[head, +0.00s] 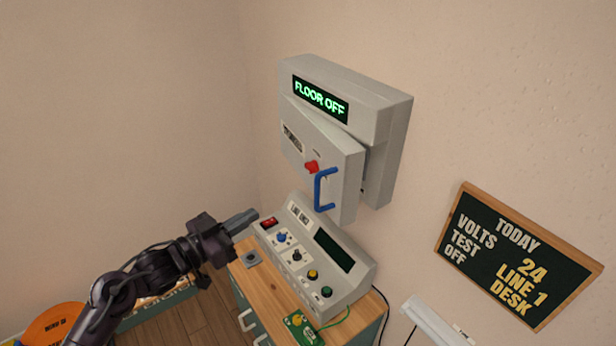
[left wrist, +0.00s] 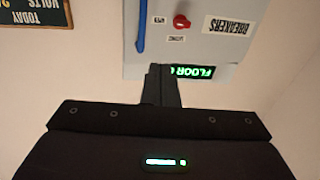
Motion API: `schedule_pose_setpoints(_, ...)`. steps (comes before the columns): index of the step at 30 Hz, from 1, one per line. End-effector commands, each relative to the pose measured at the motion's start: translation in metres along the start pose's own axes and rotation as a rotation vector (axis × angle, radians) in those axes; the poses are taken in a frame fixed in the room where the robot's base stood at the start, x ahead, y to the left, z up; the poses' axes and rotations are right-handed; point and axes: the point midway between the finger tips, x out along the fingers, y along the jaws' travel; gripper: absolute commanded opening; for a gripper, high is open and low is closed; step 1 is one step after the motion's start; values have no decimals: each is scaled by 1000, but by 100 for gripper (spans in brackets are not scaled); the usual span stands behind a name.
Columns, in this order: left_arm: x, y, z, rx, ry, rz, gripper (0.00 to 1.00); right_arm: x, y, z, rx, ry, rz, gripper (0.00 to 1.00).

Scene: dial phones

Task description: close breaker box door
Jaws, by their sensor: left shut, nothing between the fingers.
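The grey breaker box (head: 385,125) is mounted on the wall, with a green "FLOOR OFF" display (head: 320,98) on its top part. Its door (head: 335,160) stands partly open, with a gap along its right edge. The door carries a blue handle (head: 318,190) and a red knob (head: 311,166). My left gripper (head: 250,216) is shut and empty, below and left of the door, apart from it in the head view. In the left wrist view the door (left wrist: 200,45) appears upside down beyond my left fingers (left wrist: 163,85). My right gripper is not in view.
A grey control console (head: 315,260) with knobs and a dark screen sits on a wooden-topped cabinet (head: 262,290) below the box. A green circuit board (head: 303,328) lies in front. A dark sign (head: 518,255) hangs at right. An orange round object (head: 55,325) is at lower left.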

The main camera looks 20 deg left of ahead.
Motion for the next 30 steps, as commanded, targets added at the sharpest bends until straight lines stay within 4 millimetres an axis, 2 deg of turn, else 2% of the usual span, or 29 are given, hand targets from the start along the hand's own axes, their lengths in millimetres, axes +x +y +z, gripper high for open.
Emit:
schedule_pose_setpoints(1, -7, 11, 3, 18, -23, 39, 0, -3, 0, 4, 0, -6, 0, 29)
schedule_pose_setpoints(3, -11, 21, 6, 31, -37, 72, 0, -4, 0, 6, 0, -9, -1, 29)
schedule_pose_setpoints(8, -3, 25, 7, 36, -39, 86, 0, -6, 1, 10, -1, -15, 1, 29)
schedule_pose_setpoints(15, 41, 28, 5, 35, -36, 83, 0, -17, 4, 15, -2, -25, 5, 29)
schedule_pose_setpoints(24, 101, 32, 8, 32, -38, 81, 0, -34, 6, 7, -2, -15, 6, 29)
schedule_pose_setpoints(30, 122, 34, 12, 33, -40, 80, 0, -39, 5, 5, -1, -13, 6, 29)
